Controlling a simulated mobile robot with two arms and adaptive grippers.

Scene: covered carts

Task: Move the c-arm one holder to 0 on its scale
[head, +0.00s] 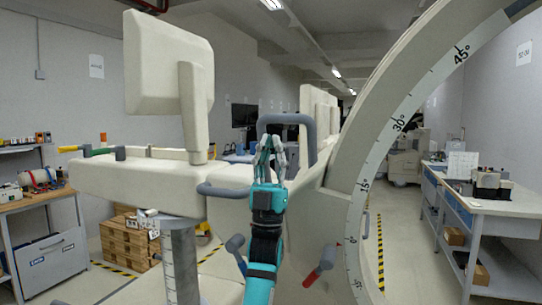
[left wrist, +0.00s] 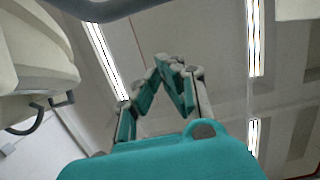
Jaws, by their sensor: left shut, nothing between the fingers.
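The cream c-arm (head: 385,110) curves up the right side of the head view. Its white scale band (head: 372,172) shows marks at 45°, 30°, 15°, 0 and a lower 15°. A cream body that appears to be the holder (head: 312,208) sits against the inner side of the arc; I cannot make out a pointer on it. My left gripper (head: 270,143) points upward left of the arc, in front of a grey loop handle (head: 308,132). Its fingers are shut and empty, and also show in the left wrist view (left wrist: 176,66). My right gripper is out of view.
A blue-grey lever (head: 235,243) and a red-and-grey lever (head: 322,265) stick out low beside my arm. A cream unit with a monitor (head: 168,65) stands left. A workbench (head: 500,200) is at right; wooden crates (head: 127,238) are at left.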

